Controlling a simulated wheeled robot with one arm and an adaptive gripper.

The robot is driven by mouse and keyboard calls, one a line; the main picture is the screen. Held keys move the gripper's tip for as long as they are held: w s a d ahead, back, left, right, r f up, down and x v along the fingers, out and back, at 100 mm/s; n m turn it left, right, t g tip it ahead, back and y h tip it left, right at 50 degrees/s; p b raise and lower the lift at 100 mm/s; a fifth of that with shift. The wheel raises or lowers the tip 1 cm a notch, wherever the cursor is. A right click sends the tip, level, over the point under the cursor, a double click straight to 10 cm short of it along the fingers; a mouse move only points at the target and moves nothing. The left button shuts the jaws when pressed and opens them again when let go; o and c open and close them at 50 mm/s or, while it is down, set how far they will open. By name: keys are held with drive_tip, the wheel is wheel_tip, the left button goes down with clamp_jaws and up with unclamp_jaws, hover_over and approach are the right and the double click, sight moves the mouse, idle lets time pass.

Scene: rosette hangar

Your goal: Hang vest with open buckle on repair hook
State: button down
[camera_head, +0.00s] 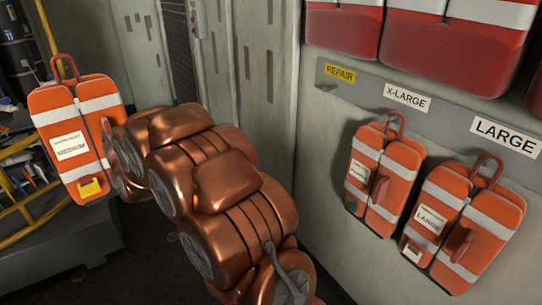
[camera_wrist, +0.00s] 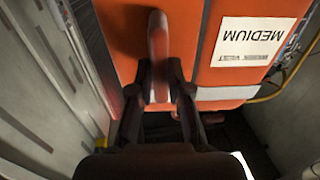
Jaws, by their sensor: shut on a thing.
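An orange vest (camera_head: 74,133) with white bands, a white label and a red top loop is held upright at the left in the head view. A yellow patch shows at its lower edge. In the wrist view the vest (camera_wrist: 225,75) fills the top, with a label reading MEDIUM upside down. My gripper (camera_wrist: 158,88) is shut on the vest's upright red handle strip. In the head view my copper arm hides the gripper. The yellow REPAIR label (camera_head: 340,73) is on the right wall. I cannot make out a hook beneath it. The buckle's state is too small to tell.
Two orange vests hang on the right wall, under the X-LARGE label (camera_head: 407,97) and the LARGE label (camera_head: 506,135). Red vests hang above. The wall below REPAIR is bare. A yellow rail (camera_head: 20,160) and clutter stand at the far left, behind the held vest.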

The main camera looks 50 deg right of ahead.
drive_tip(key=s+d+f+m+g+h+b, duration=0.1)
drive_tip(key=s+d+m+g+h+b, duration=0.2)
drive_tip(key=d, duration=0.6)
drive_tip(key=s+d+f+m+g+h+b, duration=0.1)
drive_tip(key=s+d+m+g+h, duration=0.15)
drive_tip(key=d+h, duration=0.45)
drive_tip(key=s+d+f+m+g+h+b, duration=0.15)
drive_tip(key=d+m, duration=0.25)
drive_tip(key=d, duration=0.8)
drive_tip(key=s+d+f+m+g+h+b, duration=0.25)
drive_tip(key=s+d+f+m+g, duration=0.3)
drive_tip(key=s+d+g, duration=0.5)
drive_tip(key=s+d+f+m+g+h+b, duration=0.25)
drive_tip(key=s+d+f+m+g, duration=0.35)
drive_tip(key=s, duration=0.7)
drive_tip(key=s+d+f+n+b, duration=0.1)
drive_tip(key=s+d+f+b, duration=0.1)
drive_tip(key=d, duration=0.8)
drive_tip(key=shift+s+d+f+t+b, duration=0.2)
drive_tip(key=shift+d+f+t+b, duration=0.2)
drive_tip(key=shift+b, duration=0.2)
drive_tip(key=shift+f+y, duration=0.15)
drive_tip(key=shift+y, duration=0.1)
